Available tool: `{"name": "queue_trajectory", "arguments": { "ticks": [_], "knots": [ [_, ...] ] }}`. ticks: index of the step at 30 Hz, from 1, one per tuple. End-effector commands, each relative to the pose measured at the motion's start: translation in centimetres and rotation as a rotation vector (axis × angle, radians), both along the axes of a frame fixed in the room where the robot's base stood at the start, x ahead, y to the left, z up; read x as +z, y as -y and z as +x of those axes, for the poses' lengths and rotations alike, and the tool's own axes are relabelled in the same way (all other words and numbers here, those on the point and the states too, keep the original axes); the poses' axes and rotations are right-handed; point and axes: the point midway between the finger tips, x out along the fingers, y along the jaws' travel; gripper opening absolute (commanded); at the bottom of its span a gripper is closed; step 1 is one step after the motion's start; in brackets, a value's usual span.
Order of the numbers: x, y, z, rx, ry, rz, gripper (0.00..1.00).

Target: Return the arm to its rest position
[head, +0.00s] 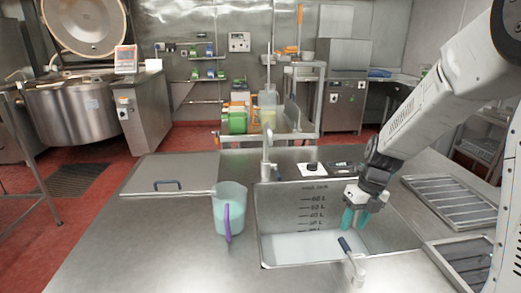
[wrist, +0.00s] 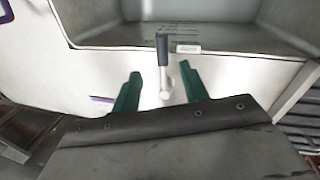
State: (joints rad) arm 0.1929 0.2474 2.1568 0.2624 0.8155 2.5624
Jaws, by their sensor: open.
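My gripper (head: 355,217) has green fingers and hangs over the right side of the sink basin. In the wrist view the gripper (wrist: 158,92) shows its two fingers spread apart with nothing held between them. A valve lever with a dark blue handle (head: 345,244) stands at the front edge of the basin, just below the gripper in the head view. The lever's handle also shows in the wrist view (wrist: 162,50), beyond and between the fingers. My arm reaches in from the right side.
The basin (head: 285,215) has volume marks and pale liquid at the bottom. A translucent jug (head: 229,208) with a purple handle stands left of it. A tap (head: 267,155) rises at the back edge. Grates (head: 455,200) lie at right. The counter's front left is clear.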

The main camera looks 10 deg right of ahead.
Motion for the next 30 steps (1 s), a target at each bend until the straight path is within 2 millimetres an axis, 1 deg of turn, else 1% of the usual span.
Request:
{"name": "queue_trajectory", "arguments": {
  "ticks": [2, 5, 6, 8, 9, 11, 12, 17, 18, 20, 21, 24, 27, 30],
  "knots": [
    [0.0, -0.1, -0.4, 0.141, 0.009, 0.007, 0.44],
    [-0.4, -0.2, -2.0, 0.405, 0.013, 0.029, 0.44],
    [-0.2, -0.3, -2.7, 0.520, 0.021, 0.040, 0.44],
    [0.4, -0.5, -3.9, 0.698, 0.038, 0.055, 0.44],
    [0.9, -0.6, -4.7, 0.817, 0.052, 0.065, 0.44],
    [1.8, -0.9, -6.0, 0.996, 0.076, 0.079, 0.44],
    [2.5, -1.1, -6.8, 1.119, 0.093, 0.089, 0.44],
    [5.7, -1.9, -10.6, 1.607, 0.169, 0.120, 0.44],
    [6.6, -2.1, -11.7, 1.730, 0.188, 0.126, 0.44],
    [7.8, -2.5, -13.4, 1.918, 0.216, 0.133, 0.44],
    [8.7, -2.7, -14.5, 2.043, 0.235, 0.135, 0.44],
    [10.6, -3.2, -17.5, 2.341, 0.273, 0.135, 0.44],
    [12.2, -3.6, -20.3, 2.588, 0.294, 0.120, 0.44],
    [13.4, -3.8, -22.8, 2.780, 0.300, 0.085, 0.44]
  ]
}}
